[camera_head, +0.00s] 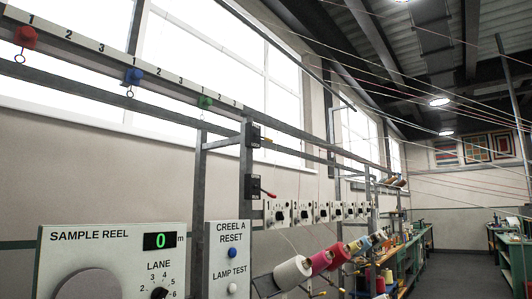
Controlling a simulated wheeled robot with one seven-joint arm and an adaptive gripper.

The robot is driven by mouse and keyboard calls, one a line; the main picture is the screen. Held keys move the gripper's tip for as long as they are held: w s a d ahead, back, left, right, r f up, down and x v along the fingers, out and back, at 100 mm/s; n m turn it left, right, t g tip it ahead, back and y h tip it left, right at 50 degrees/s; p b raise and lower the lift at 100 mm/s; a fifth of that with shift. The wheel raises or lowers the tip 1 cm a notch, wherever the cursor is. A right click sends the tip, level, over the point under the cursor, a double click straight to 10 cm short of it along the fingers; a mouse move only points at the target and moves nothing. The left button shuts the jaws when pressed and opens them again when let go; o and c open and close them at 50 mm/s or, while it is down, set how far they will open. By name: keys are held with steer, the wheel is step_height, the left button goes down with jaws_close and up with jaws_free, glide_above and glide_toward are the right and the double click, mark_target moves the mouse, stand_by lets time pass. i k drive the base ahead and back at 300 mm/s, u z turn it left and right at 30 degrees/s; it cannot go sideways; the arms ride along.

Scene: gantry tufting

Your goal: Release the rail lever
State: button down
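Two small dark boxes with levers sit on a grey upright post at centre left. The upper box (252,135) has a short lever with a yellowish tip pointing right. The lower box (252,187) has a lever with a red end (268,194), pointing right and slightly down. Their labels are too small to read, so I cannot tell which is the rail lever. A numbered rail (100,48) runs along the top left. It carries red (25,37), blue (134,76) and green (205,101) blocks, with hooks hanging under at least the red and blue ones. My gripper is not in view.
Green benches (408,252) line the aisle. Grey floor (455,268) is clear.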

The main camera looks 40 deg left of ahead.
mark_target(268, 140)
steer(key=u, duration=1.45)
steer(key=i, duration=0.2)
